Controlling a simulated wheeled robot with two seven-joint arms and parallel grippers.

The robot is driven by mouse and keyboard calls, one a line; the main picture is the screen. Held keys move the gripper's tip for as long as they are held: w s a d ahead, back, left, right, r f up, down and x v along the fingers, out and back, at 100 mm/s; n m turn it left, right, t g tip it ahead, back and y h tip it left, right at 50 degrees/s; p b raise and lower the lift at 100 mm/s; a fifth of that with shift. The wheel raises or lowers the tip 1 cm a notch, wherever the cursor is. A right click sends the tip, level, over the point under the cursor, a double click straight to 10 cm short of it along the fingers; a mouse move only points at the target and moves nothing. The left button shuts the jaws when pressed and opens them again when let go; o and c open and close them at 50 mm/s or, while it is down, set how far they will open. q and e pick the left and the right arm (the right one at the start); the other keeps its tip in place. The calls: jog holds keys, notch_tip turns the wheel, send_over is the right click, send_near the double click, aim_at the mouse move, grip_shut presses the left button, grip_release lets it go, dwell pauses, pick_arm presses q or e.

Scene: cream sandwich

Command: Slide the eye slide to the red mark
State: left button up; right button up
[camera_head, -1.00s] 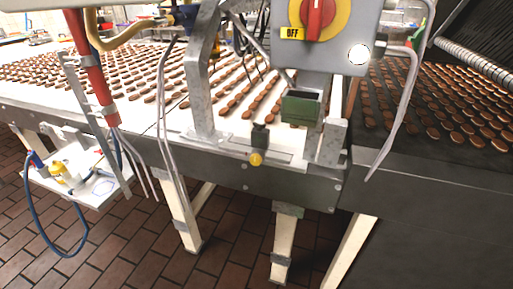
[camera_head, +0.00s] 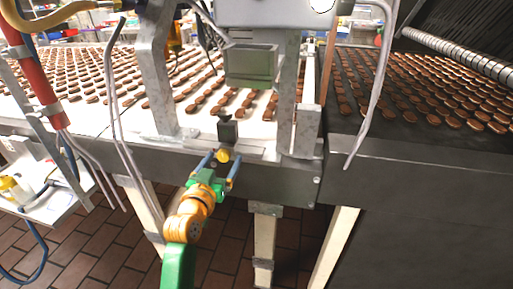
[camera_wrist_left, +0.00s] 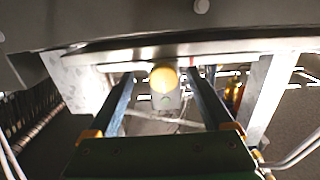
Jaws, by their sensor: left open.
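The eye slide is a small black block (camera_head: 228,130) with a yellow knob (camera_head: 223,155) at its front, on a metal rail at the conveyor's edge. The yellow knob also shows in the wrist view (camera_wrist_left: 163,77), between my fingers. My left gripper (camera_head: 221,163) is open, its two blue fingers pointing up at the rail on either side of the knob. In the wrist view the left gripper (camera_wrist_left: 160,80) has visible gaps beside the knob. A small reddish spot (camera_wrist_left: 193,67) shows just right of the knob in the wrist view; I cannot tell whether it is the red mark.
Metal uprights (camera_head: 157,75) flank the rail on the left and right. Rows of brown biscuits lie on the white conveyor (camera_head: 85,122) behind. Grey cables (camera_head: 118,150) hang at left and right.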

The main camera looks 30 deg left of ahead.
aim_at(225, 147)
pick_arm(q)
jog(key=shift+w+a+r, duration=0.15)
jog(key=shift+w+r, duration=0.1)
jog(key=shift+r, duration=0.2)
jog(key=shift+w+a+r, duration=0.15)
jog(key=shift+w+r, duration=0.05)
jog(key=shift+r, duration=0.2)
jog(key=shift+x, duration=2.8)
grip_shut()
jog(key=shift+a, duration=0.15)
